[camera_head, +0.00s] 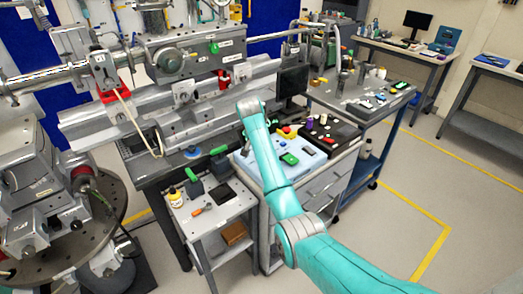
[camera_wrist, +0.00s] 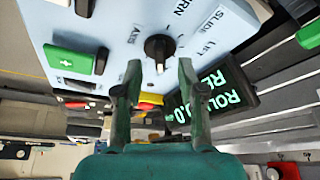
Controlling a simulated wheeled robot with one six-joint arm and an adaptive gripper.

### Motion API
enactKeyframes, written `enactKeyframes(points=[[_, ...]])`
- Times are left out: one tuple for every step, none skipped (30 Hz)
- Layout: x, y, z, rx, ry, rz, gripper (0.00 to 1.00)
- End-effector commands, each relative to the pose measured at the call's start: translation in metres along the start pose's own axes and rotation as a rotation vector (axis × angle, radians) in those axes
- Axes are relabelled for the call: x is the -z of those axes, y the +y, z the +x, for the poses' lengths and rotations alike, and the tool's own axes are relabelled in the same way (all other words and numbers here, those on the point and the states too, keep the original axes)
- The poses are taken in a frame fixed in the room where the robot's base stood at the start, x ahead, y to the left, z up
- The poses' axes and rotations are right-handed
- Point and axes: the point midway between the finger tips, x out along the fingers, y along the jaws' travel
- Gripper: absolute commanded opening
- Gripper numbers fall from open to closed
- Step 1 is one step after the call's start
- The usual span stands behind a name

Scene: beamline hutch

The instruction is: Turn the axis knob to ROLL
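The axis knob (camera_wrist: 159,47) is small, round and black, on a light blue panel (camera_wrist: 115,18) in the wrist view. Printed labels ring it; "SLIDE" and "LIFT" are readable, others are cut off or unclear. A light mark shows at the knob's lower edge. My gripper (camera_wrist: 160,68) is open, its fingertips on either side of the knob's lower end in the picture, with gaps visible. I cannot tell its height above the panel. A dark display (camera_wrist: 220,90) shows green text including "ROLL". In the head view the knob and fingertips are not distinguishable.
A green plus button (camera_wrist: 78,58) and a yellow-and-red button (camera_wrist: 150,99) lie near the knob. Another green part (camera_wrist: 309,35) is at the right. In the head view, the panel's bench (camera_head: 315,180) stands beside a small grey cart (camera_head: 225,205); open floor (camera_head: 450,200) is at right.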

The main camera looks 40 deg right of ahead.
Motion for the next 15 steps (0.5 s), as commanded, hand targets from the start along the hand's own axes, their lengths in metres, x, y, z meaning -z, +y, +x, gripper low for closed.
enactKeyframes(points=[[0.001,-0.001,-0.011,0.002,0.003,0.000,0.40],[0.001,-0.001,-0.018,0.003,0.003,0.000,0.40],[0.001,-0.001,-0.026,0.003,0.003,0.001,0.40],[0.001,-0.001,-0.032,0.003,0.003,0.001,0.40],[0.000,-0.001,-0.038,0.003,0.002,0.001,0.40],[0.001,-0.001,-0.046,0.003,0.003,0.001,0.40],[0.000,-0.001,-0.051,0.002,0.002,0.000,0.40],[0.001,-0.001,-0.057,0.003,0.003,0.001,0.40],[0.000,-0.001,-0.063,0.002,0.002,0.001,0.40],[0.000,-0.001,-0.067,0.002,0.002,0.000,0.40],[0.001,-0.001,-0.071,0.002,0.002,0.000,0.40],[0.000,-0.001,-0.076,0.001,0.002,0.000,0.40],[0.000,-0.001,-0.079,0.001,0.001,0.000,0.40],[0.000,-0.001,-0.081,0.001,0.001,0.000,0.40],[0.000,-0.001,-0.084,0.000,0.001,0.000,0.40]])
